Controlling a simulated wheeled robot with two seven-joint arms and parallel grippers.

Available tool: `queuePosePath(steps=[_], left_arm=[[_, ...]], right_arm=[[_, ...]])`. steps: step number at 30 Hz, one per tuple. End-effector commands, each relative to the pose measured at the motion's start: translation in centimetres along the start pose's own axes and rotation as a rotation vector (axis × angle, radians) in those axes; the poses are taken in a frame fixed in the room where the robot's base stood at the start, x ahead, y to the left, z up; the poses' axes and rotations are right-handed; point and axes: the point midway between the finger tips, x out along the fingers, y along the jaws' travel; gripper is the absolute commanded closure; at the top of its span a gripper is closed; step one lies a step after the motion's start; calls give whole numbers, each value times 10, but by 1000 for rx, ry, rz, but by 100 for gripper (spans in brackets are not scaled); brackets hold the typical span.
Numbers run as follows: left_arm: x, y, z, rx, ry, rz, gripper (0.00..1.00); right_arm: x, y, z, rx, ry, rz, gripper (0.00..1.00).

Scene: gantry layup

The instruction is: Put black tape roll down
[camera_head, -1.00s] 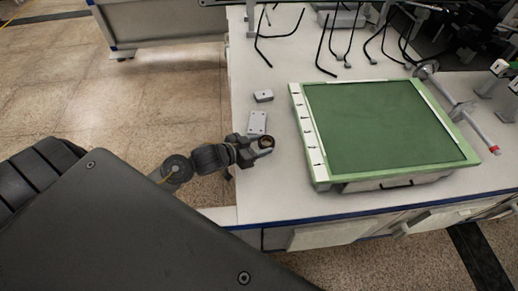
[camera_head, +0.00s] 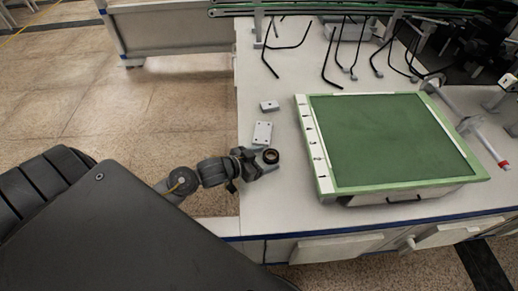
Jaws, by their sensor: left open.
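The black tape roll (camera_head: 271,156) is a small dark ring with a brownish centre on the white table, left of the green mat. My left gripper (camera_head: 262,162) is open, with its fingers pointing right at the roll. The roll sits at the fingertips; whether a finger touches it is too small to tell. My right gripper is not in view.
A green mat board (camera_head: 389,139) with a pale marked strip on its left lies right of the roll. A light grey plate (camera_head: 262,133) and a small grey block (camera_head: 270,106) lie behind the gripper. Bent black rods (camera_head: 333,62) stand at the back. Bare white table (camera_head: 289,208) lies in front.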

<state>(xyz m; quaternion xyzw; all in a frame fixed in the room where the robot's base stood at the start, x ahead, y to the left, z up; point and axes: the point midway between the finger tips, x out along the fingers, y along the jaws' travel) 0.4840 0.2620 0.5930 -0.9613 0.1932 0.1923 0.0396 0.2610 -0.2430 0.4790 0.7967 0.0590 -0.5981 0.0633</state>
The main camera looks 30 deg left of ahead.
Motion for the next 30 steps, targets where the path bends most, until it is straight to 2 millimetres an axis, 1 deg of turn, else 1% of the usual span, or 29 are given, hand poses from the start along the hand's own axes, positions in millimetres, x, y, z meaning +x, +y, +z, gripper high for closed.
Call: queuePosePath(steps=[2,4,5,6,7,12,15,18,23,30], left_arm=[[-5,0,-1,1,-1,0,29],[-15,0,-1,0,-1,0,29],[-20,0,-2,0,-1,0,29],[-29,0,-2,1,-2,0,29],[-35,0,-2,2,-2,1,29],[-73,0,-1,0,-3,2,29],[-92,0,-2,1,-3,2,29],[-105,0,-1,-1,-1,1,29],[-118,0,-1,-1,-1,1,29],[-122,0,-4,-1,1,1,29]], right_arm=[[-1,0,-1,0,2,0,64],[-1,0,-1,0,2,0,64],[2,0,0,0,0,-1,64],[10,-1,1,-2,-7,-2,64],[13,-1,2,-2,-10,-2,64],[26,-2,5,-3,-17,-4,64],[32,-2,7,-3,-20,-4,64],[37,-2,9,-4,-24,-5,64],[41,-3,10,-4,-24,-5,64],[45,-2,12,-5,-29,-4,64]])
